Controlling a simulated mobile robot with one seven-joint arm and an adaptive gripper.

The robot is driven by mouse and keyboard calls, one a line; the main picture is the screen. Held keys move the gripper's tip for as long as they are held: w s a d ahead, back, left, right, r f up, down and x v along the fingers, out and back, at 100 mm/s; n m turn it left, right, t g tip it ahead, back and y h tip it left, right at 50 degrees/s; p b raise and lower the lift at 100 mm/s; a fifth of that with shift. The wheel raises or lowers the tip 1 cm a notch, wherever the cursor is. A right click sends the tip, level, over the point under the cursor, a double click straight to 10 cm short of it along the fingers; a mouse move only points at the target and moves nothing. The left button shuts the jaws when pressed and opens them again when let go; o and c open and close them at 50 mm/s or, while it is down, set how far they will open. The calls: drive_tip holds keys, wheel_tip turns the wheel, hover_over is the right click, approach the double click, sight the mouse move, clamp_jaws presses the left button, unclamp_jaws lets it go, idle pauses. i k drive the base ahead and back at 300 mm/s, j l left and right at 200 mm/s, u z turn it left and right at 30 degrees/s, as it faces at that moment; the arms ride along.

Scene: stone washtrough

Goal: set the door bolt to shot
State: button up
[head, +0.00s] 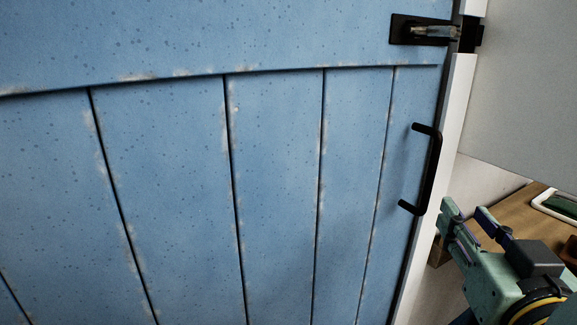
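The door bolt (433,32) is at the top right of the blue plank door (275,180) in the head view. It has a black backplate and a worn metal rod lying level. A black keeper (471,34) sits beside it on the white door frame. The rod's right end comes close to the keeper; I cannot tell whether it enters it. My gripper (466,210) is at the lower right, well below the bolt and apart from it. Its two fingers point up and are spread, with nothing seen between them.
A black pull handle (432,172) stands out from the door's right edge, between my gripper's height and the bolt. The white door frame (441,165) runs beside it. A wooden surface (518,214) with a white-rimmed green item (561,205) is at the right, behind my gripper.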

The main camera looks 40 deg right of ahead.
sight(446, 31)
drive_tip(key=k, duration=1)
